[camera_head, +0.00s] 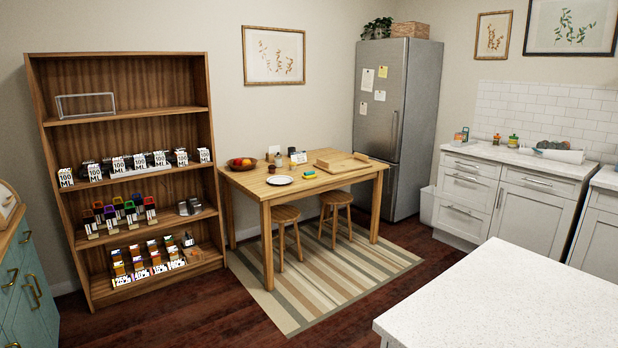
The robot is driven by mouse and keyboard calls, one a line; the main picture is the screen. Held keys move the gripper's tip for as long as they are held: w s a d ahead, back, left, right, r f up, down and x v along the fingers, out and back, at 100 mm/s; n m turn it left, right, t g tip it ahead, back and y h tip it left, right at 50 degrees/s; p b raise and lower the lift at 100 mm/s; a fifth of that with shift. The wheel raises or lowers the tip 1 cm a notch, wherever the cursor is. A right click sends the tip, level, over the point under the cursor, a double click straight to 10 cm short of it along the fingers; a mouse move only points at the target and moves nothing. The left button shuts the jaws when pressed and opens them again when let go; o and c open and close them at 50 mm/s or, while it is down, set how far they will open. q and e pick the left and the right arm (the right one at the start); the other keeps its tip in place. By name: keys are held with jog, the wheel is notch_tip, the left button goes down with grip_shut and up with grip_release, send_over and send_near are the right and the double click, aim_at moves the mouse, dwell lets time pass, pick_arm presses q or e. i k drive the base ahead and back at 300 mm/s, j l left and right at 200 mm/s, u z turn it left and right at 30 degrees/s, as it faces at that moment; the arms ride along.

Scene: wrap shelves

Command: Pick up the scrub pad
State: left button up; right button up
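A small yellow-and-green block (309,175) that looks like the scrub pad lies flat on the wooden table (340,181), right of a white plate (279,180) and left of a wooden board or tray (341,163). It is too small in the head view to make out its texture. Neither of my grippers is in view, so nothing shows of what they hold.
Two stools (286,215) stand under the table on a striped rug (320,275). A stocked wooden shelf (130,70) is left, a fridge (395,120) behind right. A white countertop (510,300) fills the front right. Dark floor is open left of the rug.

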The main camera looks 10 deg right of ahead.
aim_at(308, 175)
jog(key=i+j+u, duration=0.15)
jog(key=i+u, duration=0.4)
jog(key=i, duration=0.25)
jog(key=i+z, duration=0.1)
jog(key=i, duration=0.4)
jog(key=i+j+z, duration=0.15)
jog(key=i, duration=0.4)
jog(key=i+j+z, duration=0.1)
jog(key=i, duration=0.4)
jog(key=i+l+z, duration=0.15)
jog(key=i+z, duration=0.2)
jog(key=i, duration=0.2)
jog(key=i+z, duration=0.35)
jog(key=i, duration=0.25)
jog(key=i+j+z, duration=0.15)
jog(key=i+z, duration=0.2)
jog(key=i, duration=0.2)
